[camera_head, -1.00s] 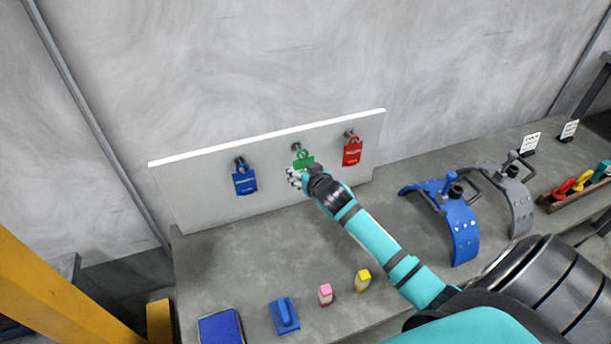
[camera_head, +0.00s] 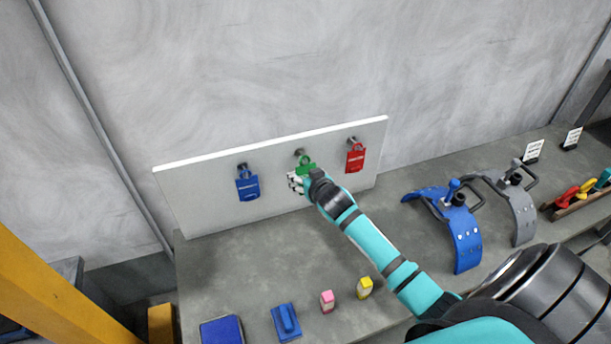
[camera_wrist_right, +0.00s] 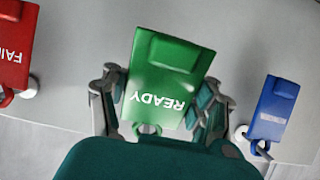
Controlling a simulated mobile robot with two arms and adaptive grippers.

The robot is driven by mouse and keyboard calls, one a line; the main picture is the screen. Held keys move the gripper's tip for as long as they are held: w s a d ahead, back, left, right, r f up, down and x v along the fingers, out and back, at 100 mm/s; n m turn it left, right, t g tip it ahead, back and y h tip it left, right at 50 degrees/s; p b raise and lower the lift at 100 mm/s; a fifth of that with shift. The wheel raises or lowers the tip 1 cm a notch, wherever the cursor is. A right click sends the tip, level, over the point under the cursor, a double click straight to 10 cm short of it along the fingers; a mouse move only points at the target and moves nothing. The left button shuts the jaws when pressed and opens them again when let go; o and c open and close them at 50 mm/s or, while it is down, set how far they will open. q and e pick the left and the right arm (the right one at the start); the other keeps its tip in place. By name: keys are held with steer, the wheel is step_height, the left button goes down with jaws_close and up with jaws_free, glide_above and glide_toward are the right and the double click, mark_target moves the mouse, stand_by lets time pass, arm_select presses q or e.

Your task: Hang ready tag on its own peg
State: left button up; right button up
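The green ready tag (camera_head: 306,164) is at the middle of the white board, just below and right of the middle peg (camera_head: 299,152). In the right wrist view the tag (camera_wrist_right: 170,85) lies between the two fingers of my right gripper (camera_wrist_right: 160,100), which meet its side edges. In the head view my right gripper (camera_head: 297,182) is in front of the board and covers the tag's lower part. The tag's ring (camera_wrist_right: 148,129) shows in the wrist view. I cannot tell whether the ring is around the peg. My left gripper is not in view.
A blue tag (camera_head: 247,184) hangs on the board's left peg and a red tag (camera_head: 355,160) on its right peg, both close to my gripper. The white board (camera_head: 205,195) leans at the wall. Blue and grey curved pieces (camera_head: 465,235) stand on the bench at right.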

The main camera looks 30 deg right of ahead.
steer(key=o, duration=0.8)
steer(key=shift+o, duration=0.2)
steer(key=v, duration=1.2)
steer(key=shift+f, duration=0.1)
